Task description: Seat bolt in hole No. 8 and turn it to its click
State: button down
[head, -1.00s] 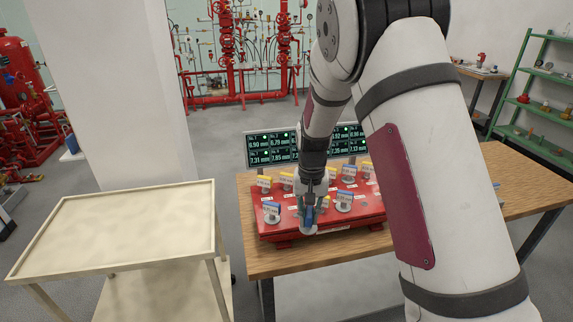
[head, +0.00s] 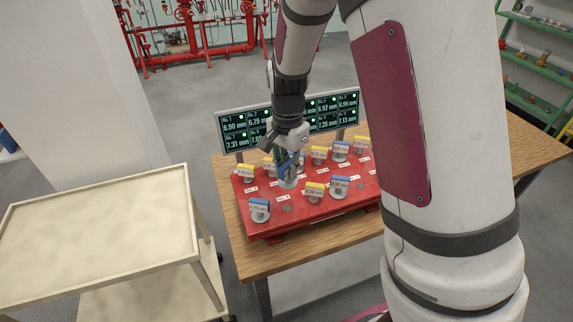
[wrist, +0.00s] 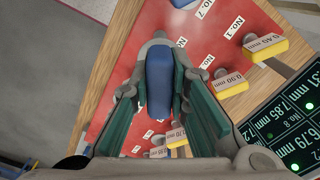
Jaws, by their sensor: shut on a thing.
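My gripper (head: 289,160) is shut on a blue-headed bolt (wrist: 158,82). In the wrist view the bolt's head lies between the two green finger pads. In the head view its pale round flange (head: 288,183) shows below the fingers, over the middle of the red plate (head: 268,225). I cannot tell whether the bolt touches the plate or hangs above it. Hole No. 8 cannot be made out. In the wrist view, the labels No. 7 (wrist: 205,9) and No. 1 (wrist: 235,27) show on the plate.
Several yellow- and blue-tagged bolts stand around my gripper, among them a blue one (head: 260,209) front left and a yellow one (head: 315,191) close by. A display (head: 231,134) with mm readings and green lights stands behind. An empty cream cart (head: 95,235) is left of the wooden table (head: 234,208).

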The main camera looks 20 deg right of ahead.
aim_at(287, 181)
jog(key=shift+f+b, duration=0.55)
jog(key=shift+f, duration=2.95)
jog(key=shift+f, duration=0.1)
jog(key=shift+f, duration=1.7)
jog(key=m, duration=0.4)
jog(key=shift+s+r+m+p, duration=0.1)
jog(key=shift+s+m+p, duration=0.05)
jog(key=shift+m+p, duration=0.2)
jog(key=shift+m, duration=1.15)
